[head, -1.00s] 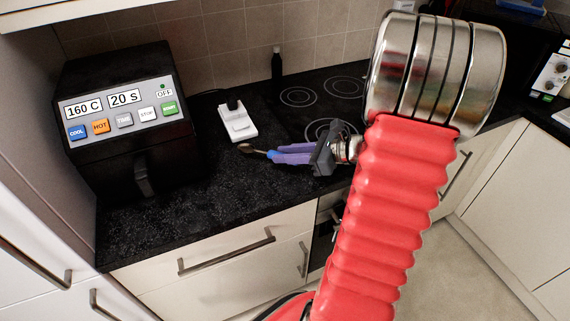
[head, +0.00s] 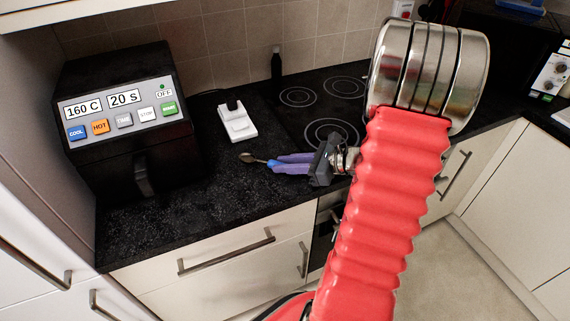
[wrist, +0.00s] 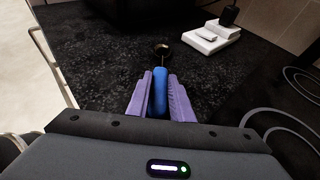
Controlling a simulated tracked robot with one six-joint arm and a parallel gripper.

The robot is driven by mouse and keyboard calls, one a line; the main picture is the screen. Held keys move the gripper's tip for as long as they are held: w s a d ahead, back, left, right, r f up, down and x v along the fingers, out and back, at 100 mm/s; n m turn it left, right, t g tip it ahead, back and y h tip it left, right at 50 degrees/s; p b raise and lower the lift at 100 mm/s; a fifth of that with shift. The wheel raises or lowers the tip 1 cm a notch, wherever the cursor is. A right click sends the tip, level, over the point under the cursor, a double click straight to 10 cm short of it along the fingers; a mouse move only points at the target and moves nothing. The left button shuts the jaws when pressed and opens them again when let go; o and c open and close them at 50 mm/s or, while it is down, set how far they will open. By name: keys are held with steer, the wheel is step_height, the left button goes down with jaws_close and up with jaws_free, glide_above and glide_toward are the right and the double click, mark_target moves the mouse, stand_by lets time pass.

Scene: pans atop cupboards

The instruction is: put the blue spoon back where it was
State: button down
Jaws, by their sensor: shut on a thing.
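The blue spoon has a dark metal bowl (head: 248,158) and a blue handle (wrist: 160,90). My gripper (head: 279,163), with purple fingers, is shut on the handle, which shows between the fingers in the wrist view (wrist: 160,98). The spoon's bowl points left in the head view, toward the open counter, and away from my gripper in the wrist view. The spoon is low over the black counter (head: 225,195); I cannot tell whether it touches it. Most of the handle is hidden by the fingers in the head view.
A black air-fryer-like appliance (head: 95,160) with coloured buttons stands at the left. A white block-shaped device (head: 238,122) lies behind the spoon. A black stove top (head: 315,90) and a dark bottle (head: 276,65) are behind. The counter front left of the spoon is clear.

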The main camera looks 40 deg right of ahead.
steer(key=c, duration=1.6)
jaws_free()
steer(key=shift+o, duration=0.2)
steer(key=shift+r, duration=0.1)
steer(key=v, duration=1.2)
steer(key=shift+s+a, duration=0.1)
